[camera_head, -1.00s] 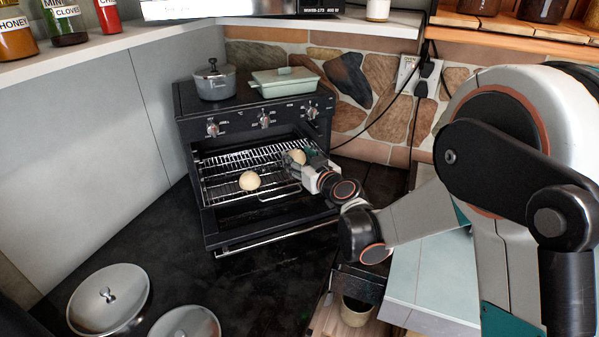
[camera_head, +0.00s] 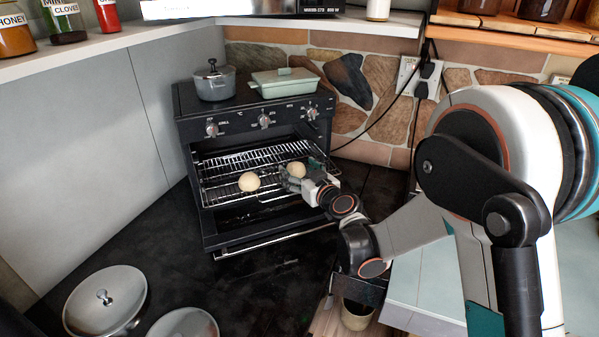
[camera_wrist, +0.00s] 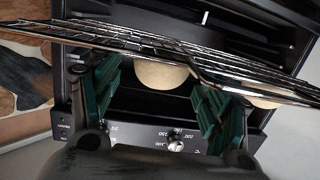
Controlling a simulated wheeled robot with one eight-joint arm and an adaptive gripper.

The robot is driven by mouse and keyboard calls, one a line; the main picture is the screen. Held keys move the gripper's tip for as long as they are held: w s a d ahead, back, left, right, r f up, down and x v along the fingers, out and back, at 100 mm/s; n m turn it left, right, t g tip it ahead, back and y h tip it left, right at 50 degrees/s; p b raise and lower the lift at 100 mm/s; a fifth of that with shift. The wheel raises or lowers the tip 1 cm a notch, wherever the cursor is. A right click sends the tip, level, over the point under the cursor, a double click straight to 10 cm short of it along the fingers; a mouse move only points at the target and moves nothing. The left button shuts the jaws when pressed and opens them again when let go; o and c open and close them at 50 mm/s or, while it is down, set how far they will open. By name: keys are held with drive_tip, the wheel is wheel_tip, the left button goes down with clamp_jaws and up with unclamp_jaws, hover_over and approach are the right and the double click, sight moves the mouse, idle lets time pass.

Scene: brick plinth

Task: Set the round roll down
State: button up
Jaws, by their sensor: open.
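Two pale round rolls are on the pulled-out wire rack (camera_head: 222,189) of the small black oven (camera_head: 190,133). The left roll (camera_head: 249,181) sits near the rack's front left. The right roll (camera_head: 297,169) rests on the rack's right side, just behind my gripper (camera_head: 289,180). In the wrist view, my gripper (camera_wrist: 155,88) is open, with its green-padded fingers apart. The right roll (camera_wrist: 160,74) shows beyond the fingers, in the gap between them and apart from them. The left roll (camera_wrist: 263,102) is partly hidden by rack wires and a finger.
The oven door (camera_head: 270,240) hangs open below the rack. A grey pot (camera_head: 215,85) and a green lidded dish (camera_head: 284,82) stand on the oven. Two round metal lids (camera_head: 105,298) lie on the dark counter at front left. The middle of the counter is clear.

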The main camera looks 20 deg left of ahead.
drive_tip(key=shift+r, duration=0.15)
drive_tip(key=p+v, duration=0.1)
drive_tip(key=v, duration=1.1)
drive_tip(key=shift+p, duration=0.35)
